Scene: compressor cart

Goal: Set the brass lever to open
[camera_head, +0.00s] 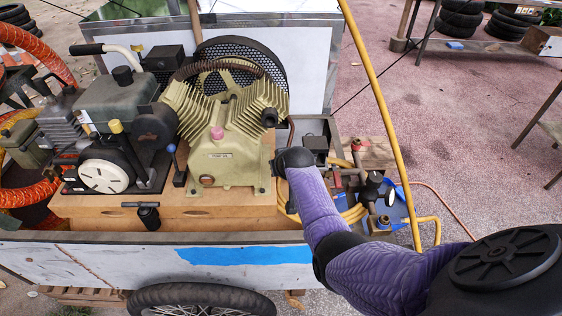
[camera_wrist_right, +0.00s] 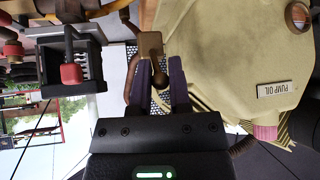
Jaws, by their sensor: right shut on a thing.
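My right gripper (camera_wrist_right: 160,72) is shut on this lever, with one dark finger on each side. In the head view, my right arm reaches in from the right, and its dark wrist is against the right side of the pump (camera_head: 222,158). The lever and fingertips are hidden there by my own wrist. The lever's open or closed marking is not visible. My left gripper is out of view.
The pump stands on a wooden deck (camera_head: 110,212) on the cart, beside an engine (camera_head: 105,165). A dark box with a red knob (camera_wrist_right: 70,74) is left of the lever in the wrist view.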

